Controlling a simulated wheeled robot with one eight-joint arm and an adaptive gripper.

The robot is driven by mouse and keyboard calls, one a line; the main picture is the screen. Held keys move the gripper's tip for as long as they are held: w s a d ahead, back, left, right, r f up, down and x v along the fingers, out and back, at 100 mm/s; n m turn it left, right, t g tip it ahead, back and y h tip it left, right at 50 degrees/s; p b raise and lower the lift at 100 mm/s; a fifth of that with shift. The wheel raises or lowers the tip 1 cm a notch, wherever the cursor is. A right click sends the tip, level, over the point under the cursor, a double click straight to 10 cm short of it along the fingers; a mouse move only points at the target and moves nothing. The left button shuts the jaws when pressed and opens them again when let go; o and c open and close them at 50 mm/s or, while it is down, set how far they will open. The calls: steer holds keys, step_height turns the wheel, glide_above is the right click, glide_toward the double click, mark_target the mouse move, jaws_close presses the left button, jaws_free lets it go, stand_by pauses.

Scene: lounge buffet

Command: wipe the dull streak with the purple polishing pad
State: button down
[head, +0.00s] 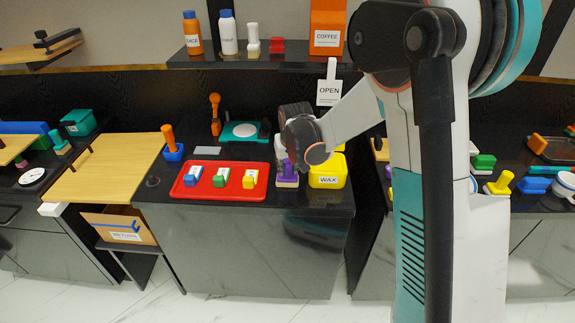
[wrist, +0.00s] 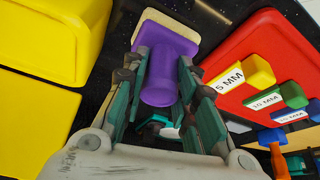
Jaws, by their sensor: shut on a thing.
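The purple polishing pad (head: 287,170) is upright at the front of the black counter, between the red tray and the yellow WAX bin. In the wrist view the pad (wrist: 165,72) shows a purple grip and block on a pale base. My gripper (wrist: 160,88) is shut on its purple grip; in the head view my gripper (head: 284,160) is partly hidden by my wrist. The pad's base is at or very near the counter top; I cannot tell if it touches. I cannot make out the dull streak for certain.
The red tray (head: 180,190) with several labelled blocks is close on the left. The yellow WAX bin (head: 327,183) is close on the right. A flat grey patch (head: 207,150) lies behind the tray. A shelf (head: 265,60) with bottles and a COFFEE box hangs above.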

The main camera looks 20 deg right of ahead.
steer(key=shift+w+r+p, duration=0.1)
steer(key=shift+r+p, duration=1.9)
steer(key=shift+r, duration=1)
steer(key=shift+f, duration=0.1)
